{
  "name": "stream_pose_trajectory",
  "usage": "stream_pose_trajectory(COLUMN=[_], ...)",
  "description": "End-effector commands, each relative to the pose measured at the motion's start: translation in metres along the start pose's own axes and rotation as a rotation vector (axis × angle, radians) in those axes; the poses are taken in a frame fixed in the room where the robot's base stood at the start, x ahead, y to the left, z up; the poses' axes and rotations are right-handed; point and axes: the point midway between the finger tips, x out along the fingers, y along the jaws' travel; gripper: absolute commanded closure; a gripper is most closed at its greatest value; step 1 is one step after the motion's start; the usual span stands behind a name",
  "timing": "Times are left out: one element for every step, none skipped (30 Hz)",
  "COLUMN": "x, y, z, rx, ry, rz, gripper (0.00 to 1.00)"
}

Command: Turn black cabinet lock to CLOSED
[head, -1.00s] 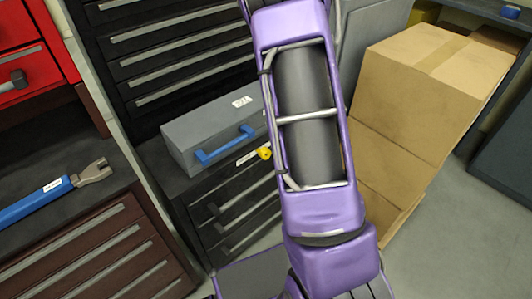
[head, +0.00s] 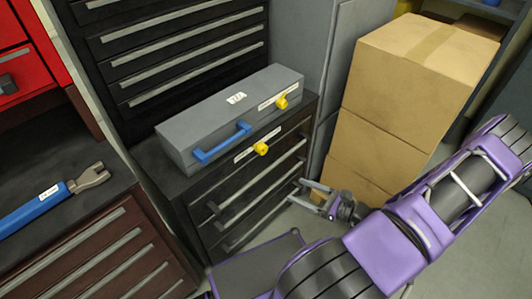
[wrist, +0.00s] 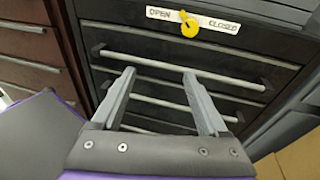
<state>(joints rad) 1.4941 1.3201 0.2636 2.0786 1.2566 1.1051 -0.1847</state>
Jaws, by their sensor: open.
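The black cabinet (head: 232,200) stands low in the middle of the head view, with several drawers with grey bar handles. Its yellow lock (head: 261,148) sits on a white label near the top of its front. In the wrist view the lock (wrist: 190,24) lies between the words OPEN on the left and CLOSED on the right, with its narrow end pointing up. My gripper (head: 312,194) is open and empty in front of the drawers, below and to the right of the lock. The wrist view shows both fingers (wrist: 160,88) apart, below the lock and not touching it.
A grey toolbox (head: 215,112) with a blue handle and its own yellow lock (head: 282,102) sits on the black cabinet. Cardboard boxes (head: 390,120) are stacked to the right. A blue wrench (head: 40,207) lies on the left cabinet. Floor is clear in front.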

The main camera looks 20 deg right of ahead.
Motion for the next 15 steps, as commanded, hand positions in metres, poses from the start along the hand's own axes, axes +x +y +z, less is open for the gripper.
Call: stream_pose_trajectory(x=[-0.004, -0.006, -0.008, -0.009, -0.011, -0.011, -0.012, -0.011, -0.009, -0.007, -0.004, 0.001, 0.005, 0.011, 0.018], y=[-0.007, -0.011, -0.015, -0.018, -0.02, -0.022, -0.024, -0.025, -0.026, -0.027, -0.027, -0.028, -0.029, -0.029, -0.03], z=[0.005, 0.008, 0.011, 0.013, 0.015, 0.017, 0.018, 0.019, 0.02, 0.02, 0.021, 0.021, 0.022, 0.022, 0.024], rx=[0.019, 0.026, 0.033, 0.038, 0.042, 0.045, 0.047, 0.048, 0.048, 0.048, 0.048, 0.048, 0.047, 0.048, 0.049], ry=[-0.043, -0.063, -0.087, -0.102, -0.114, -0.126, -0.133, -0.138, -0.141, -0.143, -0.143, -0.143, -0.143, -0.142, -0.143], rz=[-0.06, -0.088, -0.119, -0.138, -0.156, -0.171, -0.18, -0.186, -0.19, -0.192, -0.193, -0.191, -0.189, -0.189, -0.188], gripper=[0.23, 0.23, 0.23, 0.23, 0.23, 0.23, 0.23, 0.23, 0.23, 0.23, 0.23, 0.23, 0.23, 0.23, 0.23])
